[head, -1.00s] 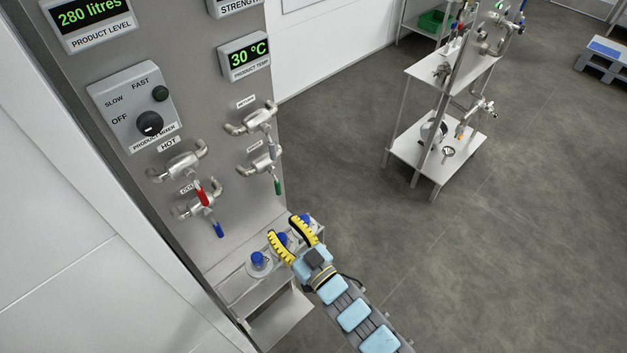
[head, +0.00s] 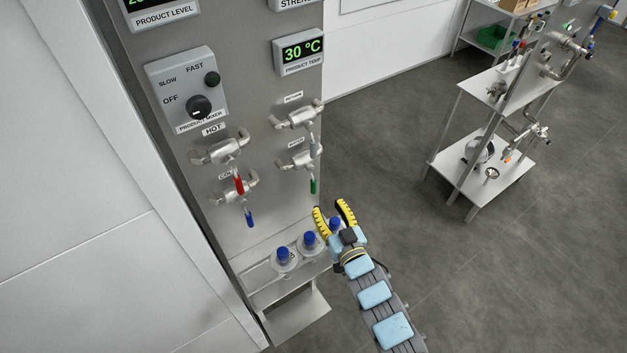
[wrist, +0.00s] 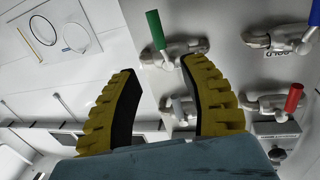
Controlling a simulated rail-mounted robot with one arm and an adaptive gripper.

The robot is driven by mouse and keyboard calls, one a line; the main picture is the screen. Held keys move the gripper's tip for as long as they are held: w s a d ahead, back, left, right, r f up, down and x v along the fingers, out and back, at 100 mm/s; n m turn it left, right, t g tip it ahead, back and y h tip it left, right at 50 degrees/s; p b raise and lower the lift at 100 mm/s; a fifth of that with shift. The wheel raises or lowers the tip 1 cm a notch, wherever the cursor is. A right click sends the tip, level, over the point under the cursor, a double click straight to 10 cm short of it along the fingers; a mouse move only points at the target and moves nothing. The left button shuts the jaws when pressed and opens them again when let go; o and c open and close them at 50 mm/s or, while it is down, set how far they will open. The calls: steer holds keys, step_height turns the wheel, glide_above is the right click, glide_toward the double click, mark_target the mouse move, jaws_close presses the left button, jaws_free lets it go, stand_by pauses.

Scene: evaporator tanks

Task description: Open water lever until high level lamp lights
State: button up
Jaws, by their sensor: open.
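The green-handled lever (head: 314,186) hangs down from the lower right valve on the steel panel; its small label is hard to read, and I take it as the water lever. In the wrist view the green handle (wrist: 155,30) points up, just beyond the fingertips. My gripper (head: 331,208) has yellow ribbed fingers, is open and empty, and is just below and right of the green handle in the head view. Its fingers (wrist: 160,75) also show spread apart in the wrist view, not touching the handle. I cannot make out a high level lamp in these views.
A red lever (head: 239,184) and a blue lever (head: 250,218) sit left of the green one, a grey-handled valve (head: 298,116) above it. A steel trolley (head: 478,150) stands at the right; floor between is clear.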

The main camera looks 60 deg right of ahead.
mark_target(315, 184)
steer(key=p+x, duration=0.1)
steer(key=x, duration=0.9)
steer(key=shift+a, duration=0.1)
jaws_close()
